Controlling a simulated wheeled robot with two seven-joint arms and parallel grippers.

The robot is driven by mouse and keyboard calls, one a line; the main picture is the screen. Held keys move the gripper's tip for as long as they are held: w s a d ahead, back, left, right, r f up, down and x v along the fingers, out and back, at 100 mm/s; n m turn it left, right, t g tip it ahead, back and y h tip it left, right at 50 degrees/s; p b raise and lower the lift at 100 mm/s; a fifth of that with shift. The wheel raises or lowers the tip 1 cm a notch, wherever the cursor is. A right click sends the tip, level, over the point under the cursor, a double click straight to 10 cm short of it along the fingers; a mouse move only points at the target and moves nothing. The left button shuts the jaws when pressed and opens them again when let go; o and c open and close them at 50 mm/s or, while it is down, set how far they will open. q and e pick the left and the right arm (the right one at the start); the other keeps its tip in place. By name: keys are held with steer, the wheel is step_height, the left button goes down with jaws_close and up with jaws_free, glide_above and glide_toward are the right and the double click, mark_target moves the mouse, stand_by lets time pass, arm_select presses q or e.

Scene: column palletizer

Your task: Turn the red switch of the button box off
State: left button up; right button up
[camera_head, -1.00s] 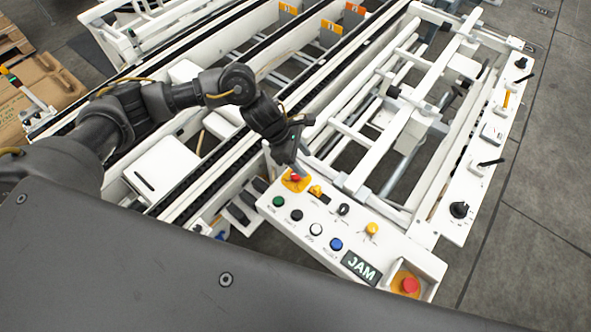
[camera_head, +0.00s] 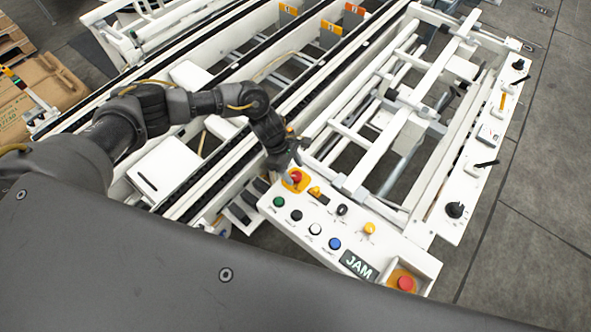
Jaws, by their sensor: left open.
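The white button box (camera_head: 305,248) lies at the lower middle of the head view. The red switch (camera_head: 295,176) sits on a yellow plate at its upper left corner. My left gripper (camera_head: 290,168) is just above that switch, very close to it; I cannot tell whether it touches. It is open, its fingers small and partly hidden by the wrist. My right gripper is not in view.
The box also carries a yellow switch (camera_head: 315,191), green (camera_head: 278,201), white (camera_head: 315,229) and blue (camera_head: 334,243) buttons, a JAM display (camera_head: 357,264) and a red mushroom button (camera_head: 405,283). White conveyor rails (camera_head: 225,150) run behind it.

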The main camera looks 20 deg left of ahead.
arm_select(q)
steer(key=shift+x, duration=1)
steer(key=c, duration=1)
